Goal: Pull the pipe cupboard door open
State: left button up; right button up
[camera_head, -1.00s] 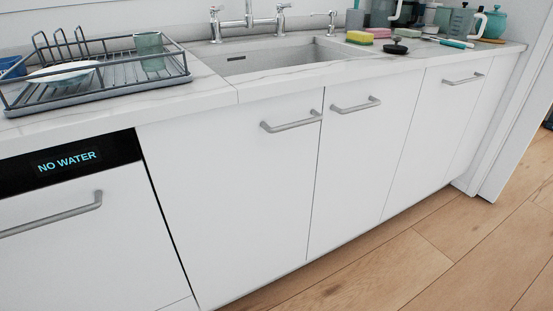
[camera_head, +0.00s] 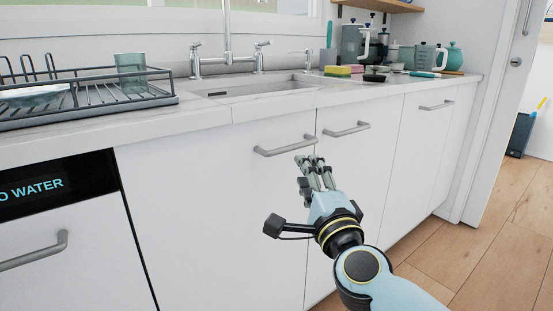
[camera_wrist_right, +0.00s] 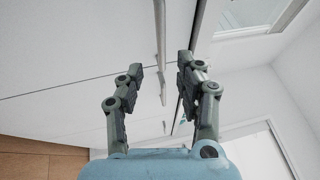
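White cupboard doors stand below the sink. The left sink door (camera_head: 215,200) has a grey bar handle (camera_head: 285,146) near its top right corner. The right sink door (camera_head: 350,180) has its own bar handle (camera_head: 346,129). Both doors look shut; which one is the pipe cupboard is not marked. My right gripper (camera_head: 309,160) is just below and right of the left handle's right end. In the right wrist view the gripper (camera_wrist_right: 161,70) is open and empty, and a bar handle (camera_wrist_right: 161,40) shows between its fingers, apparently beyond the tips. My left gripper is not in view.
The countertop edge (camera_head: 270,114) runs above the doors, with the sink (camera_head: 250,91) and a dish rack (camera_head: 90,100) on top. A "NO WATER" appliance (camera_head: 50,188) is at left.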

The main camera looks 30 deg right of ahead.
aim_at(294, 149)
jog(key=x, duration=1)
jog(key=shift+r, duration=0.15)
grip_shut()
